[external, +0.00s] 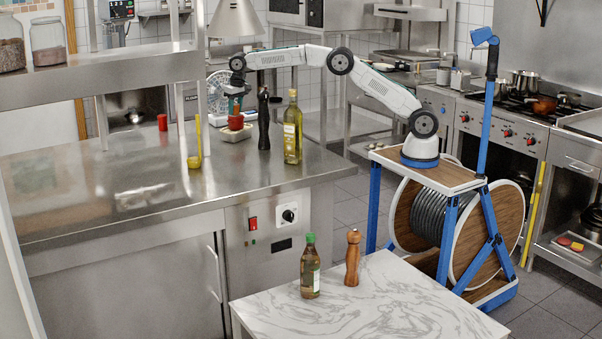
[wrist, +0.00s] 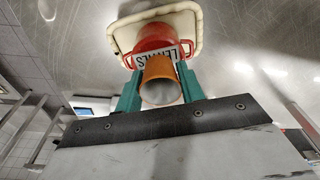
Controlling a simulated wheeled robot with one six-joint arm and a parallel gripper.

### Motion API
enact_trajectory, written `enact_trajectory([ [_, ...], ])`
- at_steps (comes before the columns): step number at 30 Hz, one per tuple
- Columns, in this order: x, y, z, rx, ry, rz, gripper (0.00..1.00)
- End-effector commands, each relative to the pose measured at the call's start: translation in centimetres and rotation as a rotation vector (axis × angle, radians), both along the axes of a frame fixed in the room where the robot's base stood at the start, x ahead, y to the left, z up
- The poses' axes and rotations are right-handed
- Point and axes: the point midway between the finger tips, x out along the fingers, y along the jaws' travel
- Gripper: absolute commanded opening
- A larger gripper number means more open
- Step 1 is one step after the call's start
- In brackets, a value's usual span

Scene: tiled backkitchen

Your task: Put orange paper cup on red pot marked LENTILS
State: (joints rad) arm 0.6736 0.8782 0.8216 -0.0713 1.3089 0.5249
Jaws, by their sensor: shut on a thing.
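The orange paper cup (wrist: 159,82) is between the two teal fingers of my gripper (wrist: 157,88) in the wrist view, its open mouth towards the camera. My gripper is shut on it. Just beyond it is the red pot (wrist: 150,38) with a white LENTILS label, partly covered by the cup. The pot stands on a cream tray (wrist: 123,33). In the external view my gripper (external: 236,104) points down over the red pot (external: 236,122) on the steel counter. The cup is hard to make out there, and I cannot tell whether it touches the pot.
A dark mill (external: 264,120) and an oil bottle (external: 292,128) stand close right of the pot. A steel shelf (external: 110,72) overhangs the counter's left part. The counter's front is clear.

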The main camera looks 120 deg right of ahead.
Motion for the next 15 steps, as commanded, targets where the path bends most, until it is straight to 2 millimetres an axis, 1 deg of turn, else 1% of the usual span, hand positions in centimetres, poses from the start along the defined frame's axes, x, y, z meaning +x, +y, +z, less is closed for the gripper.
enact_trajectory([
  [7,-0.03,0.01,-0.27,0.001,0.0,0.0,0.16],
  [8,-0.02,0.0,-0.26,0.001,0.0,0.0,0.44],
  [9,-0.02,0.0,-0.25,0.0,0.0,0.0,0.55],
  [10,-0.02,0.01,-0.24,0.0,0.0,0.0,0.6],
  [15,-0.01,0.01,-0.23,0.0,0.0,0.0,0.6],
])
